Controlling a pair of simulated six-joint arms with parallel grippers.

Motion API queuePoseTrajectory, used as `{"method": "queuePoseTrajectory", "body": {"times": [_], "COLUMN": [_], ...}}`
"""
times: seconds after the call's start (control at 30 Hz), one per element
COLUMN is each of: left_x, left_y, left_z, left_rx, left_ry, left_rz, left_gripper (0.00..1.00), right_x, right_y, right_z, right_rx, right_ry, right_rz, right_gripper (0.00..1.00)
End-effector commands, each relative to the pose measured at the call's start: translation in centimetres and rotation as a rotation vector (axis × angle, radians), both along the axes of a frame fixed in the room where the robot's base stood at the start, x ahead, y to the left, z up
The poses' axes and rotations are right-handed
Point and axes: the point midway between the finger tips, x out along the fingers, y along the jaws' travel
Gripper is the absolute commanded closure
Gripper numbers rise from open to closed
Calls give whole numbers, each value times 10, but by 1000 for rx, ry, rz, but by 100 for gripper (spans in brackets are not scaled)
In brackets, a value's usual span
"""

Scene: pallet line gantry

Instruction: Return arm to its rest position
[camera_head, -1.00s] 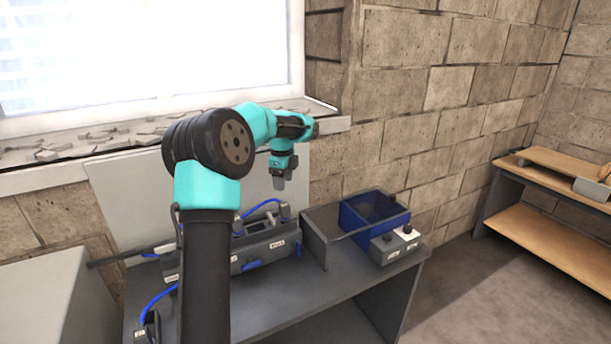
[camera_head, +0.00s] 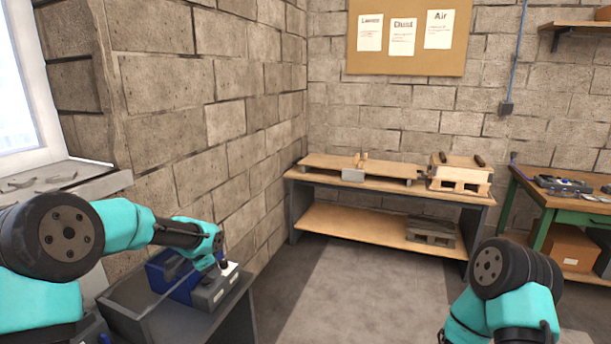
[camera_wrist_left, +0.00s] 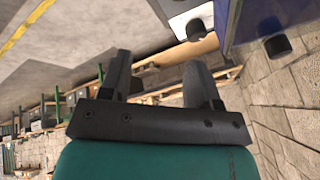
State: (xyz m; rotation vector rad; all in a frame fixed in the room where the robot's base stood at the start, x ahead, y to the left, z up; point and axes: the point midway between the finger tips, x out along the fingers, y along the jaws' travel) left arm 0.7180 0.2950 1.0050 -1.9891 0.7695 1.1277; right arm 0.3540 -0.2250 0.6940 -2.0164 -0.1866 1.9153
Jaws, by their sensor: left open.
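My left arm comes in from the left, and its gripper (camera_head: 222,264) hangs over or near the grey box with dark knobs (camera_head: 212,292), beside the blue bin (camera_head: 170,277). In the left wrist view the two dark fingers of my left gripper (camera_wrist_left: 158,68) stand apart with nothing between them. Part of the box with its dark knob (camera_wrist_left: 194,29) and the blue bin wall (camera_wrist_left: 232,22) show past the fingers. My right arm shows at the lower right of the head view, but its gripper is out of frame.
The grey bench (camera_head: 205,322) lies under my left arm, with the block wall behind it. A wooden workbench (camera_head: 375,214) stands at the back, and a green-legged table (camera_head: 545,222) at the right. The floor (camera_head: 345,285) between is clear.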

Motion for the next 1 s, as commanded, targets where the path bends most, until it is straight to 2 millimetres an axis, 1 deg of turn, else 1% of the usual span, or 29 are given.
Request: {"method": "queuePoseTrajectory", "body": {"times": [0.03,0.07,0.1,0.17,0.2,0.27,0.3,0.37,0.4,0.47,0.5,0.57,0.6,0.67,0.7,0.8,0.9,1.0], "left_x": [-10,-16,-25,-40,-51,-70,-83,-106,-123,-150,-169,-199,-219,-251,-272,-317,-348,-362], "left_y": [-16,-21,-28,-36,-41,-47,-51,-56,-59,-62,-64,-66,-68,-70,-70,-71,-71,-71], "left_z": [-29,-44,-62,-89,-107,-133,-151,-176,-193,-216,-231,-251,-263,-279,-287,-302,-309,-311], "left_rx": [-44,-70,-104,-150,-179,-221,-248,-288,-313,-347,-368,-395,-411,-431,-441,-458,-463,-464], "left_ry": [27,41,61,96,119,159,188,232,263,311,344,392,424,472,501,560,597,613], "left_rz": [26,48,78,125,159,213,251,315,362,435,485,566,621,705,764,892,980,1025], "left_gripper": [43,43,43,43,43,43,43,43,43,43,43,43,43,43,43,43,43,43], "right_x": [0,0,0,0,0,0,0,0,0,0,0,0,0,0,0,0,0,0], "right_y": [0,0,0,0,0,0,0,0,0,0,0,0,0,0,0,0,0,0], "right_z": [0,0,0,0,0,0,0,0,0,0,0,0,0,0,0,0,0,0], "right_rx": [0,0,0,0,0,0,0,0,0,0,0,0,0,0,0,0,0,0], "right_ry": [0,0,0,0,0,0,0,0,0,0,0,0,0,0,0,0,0,0], "right_rz": [0,0,0,0,0,0,0,0,0,0,0,0,0,0,0,0,0,0], "right_gripper": [57,57,57,57,57,57,57,57,57,57,57,57,57,57,57,57,57,57]}}
